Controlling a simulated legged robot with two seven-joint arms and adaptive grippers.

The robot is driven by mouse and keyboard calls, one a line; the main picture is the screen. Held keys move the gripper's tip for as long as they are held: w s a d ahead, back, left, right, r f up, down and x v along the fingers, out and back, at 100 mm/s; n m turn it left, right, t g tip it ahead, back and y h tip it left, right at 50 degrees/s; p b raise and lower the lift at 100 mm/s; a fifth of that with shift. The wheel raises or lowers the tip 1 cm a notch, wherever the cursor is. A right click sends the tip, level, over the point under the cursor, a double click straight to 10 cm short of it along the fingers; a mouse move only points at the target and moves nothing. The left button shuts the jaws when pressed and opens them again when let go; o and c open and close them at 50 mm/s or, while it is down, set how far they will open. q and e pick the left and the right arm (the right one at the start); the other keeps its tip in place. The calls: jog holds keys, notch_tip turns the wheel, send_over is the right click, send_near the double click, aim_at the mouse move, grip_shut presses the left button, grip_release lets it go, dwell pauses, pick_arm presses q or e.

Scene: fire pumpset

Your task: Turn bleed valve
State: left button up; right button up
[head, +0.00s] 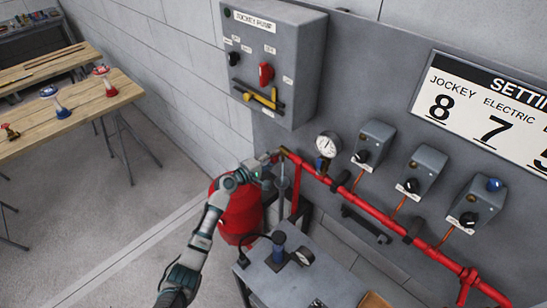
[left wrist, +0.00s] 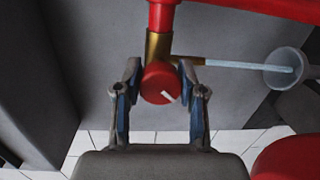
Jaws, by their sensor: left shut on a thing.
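The bleed valve has a round red knob (left wrist: 160,82) with a white mark on its face, slanting down to the right. It sits below a brass fitting (left wrist: 158,46) at the end of the red pipe (head: 345,190). My left gripper (left wrist: 160,90) is shut on the knob, one finger on each side. In the head view, my left gripper (head: 266,162) is at the pipe's left end and hides most of the valve. A thin pale blue stream or rod (left wrist: 245,66) runs from the brass outlet to a grey funnel (left wrist: 284,80). My right gripper is not in view.
A jockey pump control box (head: 275,55) hangs above my left gripper. A pressure gauge (head: 328,145) and several grey switch boxes (head: 420,170) line the pipe. A red tank (head: 238,215) stands below the gripper, and a grey table (head: 310,285) stands in front. Open floor lies left.

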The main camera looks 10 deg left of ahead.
pick_arm(q)
jog(key=shift+s+d+f+n, duration=0.1)
jog(key=shift+s+f+n, duration=0.05)
jog(key=shift+f+n, duration=0.4)
jog(key=shift+n, duration=0.25)
jog(key=o, duration=1.2)
jog(key=shift+r, duration=0.1)
jog(key=shift+c, duration=0.2)
jog(key=shift+r, duration=0.15)
jog(key=v, duration=1.2)
jog(key=shift+w+a, duration=0.2)
